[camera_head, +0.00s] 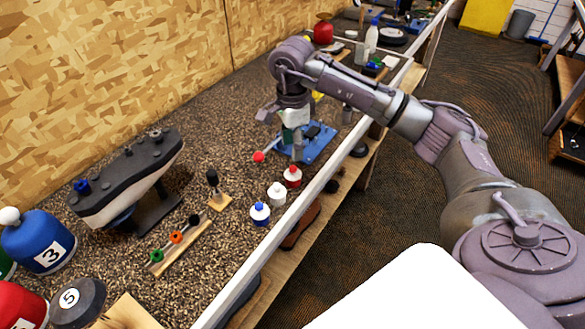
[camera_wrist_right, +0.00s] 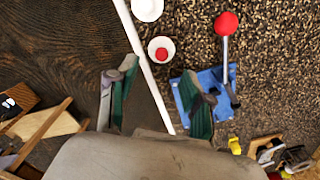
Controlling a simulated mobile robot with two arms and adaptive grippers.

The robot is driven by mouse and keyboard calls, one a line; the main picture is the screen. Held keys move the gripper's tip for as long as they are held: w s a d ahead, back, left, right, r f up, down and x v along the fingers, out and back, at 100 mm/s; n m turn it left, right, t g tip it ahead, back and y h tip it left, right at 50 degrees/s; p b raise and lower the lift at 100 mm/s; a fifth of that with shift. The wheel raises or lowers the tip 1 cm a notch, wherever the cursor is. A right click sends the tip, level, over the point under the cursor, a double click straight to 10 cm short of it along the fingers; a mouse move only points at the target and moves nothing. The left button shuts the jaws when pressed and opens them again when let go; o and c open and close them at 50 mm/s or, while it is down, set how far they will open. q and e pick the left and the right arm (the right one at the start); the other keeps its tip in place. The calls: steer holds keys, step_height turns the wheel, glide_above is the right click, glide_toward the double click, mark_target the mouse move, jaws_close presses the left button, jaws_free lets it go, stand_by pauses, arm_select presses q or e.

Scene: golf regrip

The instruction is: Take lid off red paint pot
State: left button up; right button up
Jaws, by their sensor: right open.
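The red paint pot (camera_head: 292,177) stands upright near the front edge of the bench, with a small red-and-white top. In the right wrist view, the pot (camera_wrist_right: 161,49) shows from above as a white round with a red centre, a little beyond the fingertips. My right gripper (camera_head: 282,128) is open and empty, above the bench and farther back than the pot, by the blue vise-like device. In the wrist view, its two fingers (camera_wrist_right: 160,76) are spread wide. My left gripper is not in view.
A white pot (camera_head: 277,194) and a blue pot (camera_head: 260,213) stand close by in a row. The blue device (camera_head: 316,145) has a red-knobbed lever (camera_head: 259,157). A white strip (camera_head: 286,222) runs along the bench edge. A small wooden stand (camera_head: 220,202) is left of the pots.

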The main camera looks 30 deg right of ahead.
mark_target(293, 167)
step_height(293, 167, down, 3)
steer(key=shift+w, duration=0.1)
steer(key=shift+f+p, duration=0.25)
steer(key=shift+p, duration=0.3)
steer(key=f+p, duration=0.2)
steer(key=f, duration=0.1)
steer(key=shift+d+f, duration=0.2)
steer(key=shift+f, duration=0.65)
steer(key=c, duration=0.9)
